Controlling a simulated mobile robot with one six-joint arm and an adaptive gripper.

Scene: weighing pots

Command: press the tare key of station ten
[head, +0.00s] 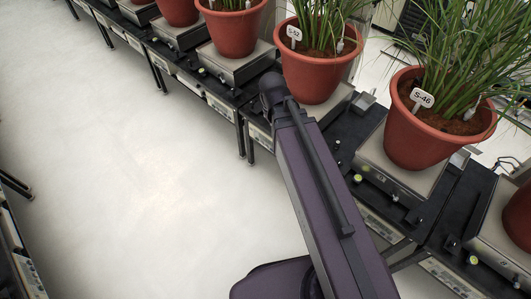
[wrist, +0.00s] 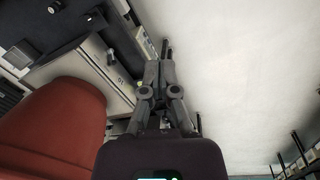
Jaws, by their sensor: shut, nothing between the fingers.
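In the wrist view, my gripper (wrist: 166,45) is shut and empty, its fingers pointing up the picture along the bench's edge. A grey weighing station (wrist: 88,68) is left of the fingers, with a small mark on its front that looks like 01 or an upside-down 10. A yellow-green key (wrist: 139,84) shows partly beside the left finger; I cannot tell whether they touch. A terracotta pot (wrist: 55,130) stands on this station.
In the head view, the pots S-46 (head: 410,140) and S-52 (head: 309,77) hold tall grass and stand close to my arm. More potted stations line the black bench (head: 342,134). The pale floor (head: 130,170) to the left is open.

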